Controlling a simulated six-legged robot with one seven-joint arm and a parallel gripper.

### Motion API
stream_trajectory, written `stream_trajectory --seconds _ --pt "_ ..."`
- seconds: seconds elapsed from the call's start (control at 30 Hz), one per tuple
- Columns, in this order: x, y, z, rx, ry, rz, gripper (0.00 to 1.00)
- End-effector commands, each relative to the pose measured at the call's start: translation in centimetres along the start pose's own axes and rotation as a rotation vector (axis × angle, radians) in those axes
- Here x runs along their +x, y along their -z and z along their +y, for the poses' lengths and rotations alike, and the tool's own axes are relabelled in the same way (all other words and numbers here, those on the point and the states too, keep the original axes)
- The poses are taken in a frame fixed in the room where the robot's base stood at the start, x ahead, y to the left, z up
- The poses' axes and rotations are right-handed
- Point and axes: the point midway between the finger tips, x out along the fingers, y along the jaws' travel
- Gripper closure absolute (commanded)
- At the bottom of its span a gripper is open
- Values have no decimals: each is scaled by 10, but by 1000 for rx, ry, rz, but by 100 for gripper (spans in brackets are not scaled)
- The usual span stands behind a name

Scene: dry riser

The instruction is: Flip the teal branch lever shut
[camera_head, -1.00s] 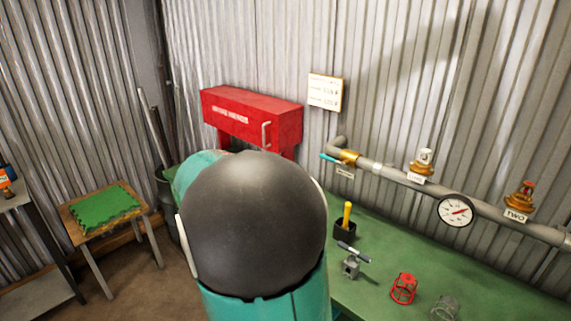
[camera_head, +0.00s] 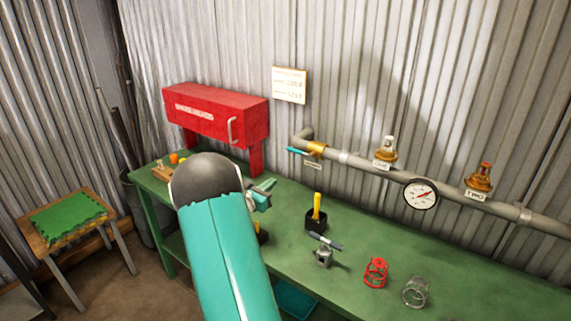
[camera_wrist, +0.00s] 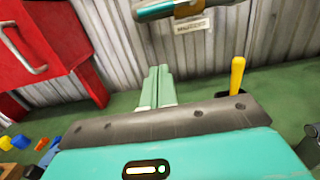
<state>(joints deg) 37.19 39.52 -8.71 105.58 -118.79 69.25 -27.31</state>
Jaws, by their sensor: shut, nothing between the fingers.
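The teal branch lever (camera_head: 296,150) sticks out to the left from a brass valve (camera_head: 317,149) at the left end of the wall pipe. In the wrist view the lever (camera_wrist: 155,11) shows at the top edge, partly cut off, with a label (camera_wrist: 193,26) below the brass part. My gripper (camera_head: 268,187) is left of and below the lever in the head view, over the green bench. In the wrist view its two pale green fingers (camera_wrist: 158,72) are together and empty, pointing up toward the lever, apart from it.
A red cabinet (camera_head: 215,115) stands at the bench's back left. The green bench (camera_head: 420,255) holds a black cup (camera_head: 316,221) with a yellow handle, a small clamp-like fixture (camera_head: 323,257) and red (camera_head: 376,272) and grey (camera_head: 415,291) wire cages. The pipe (camera_head: 455,196) carries a gauge (camera_head: 421,194).

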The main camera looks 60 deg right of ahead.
Motion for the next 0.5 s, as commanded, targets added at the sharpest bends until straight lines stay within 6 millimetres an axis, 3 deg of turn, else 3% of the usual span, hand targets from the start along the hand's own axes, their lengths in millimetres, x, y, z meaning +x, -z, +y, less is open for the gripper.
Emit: stream_trajectory --seconds 0.17,0.5 --pt "16 0 -1 2 4 0 100" --pt "80 0 -2 4 4 1 100"
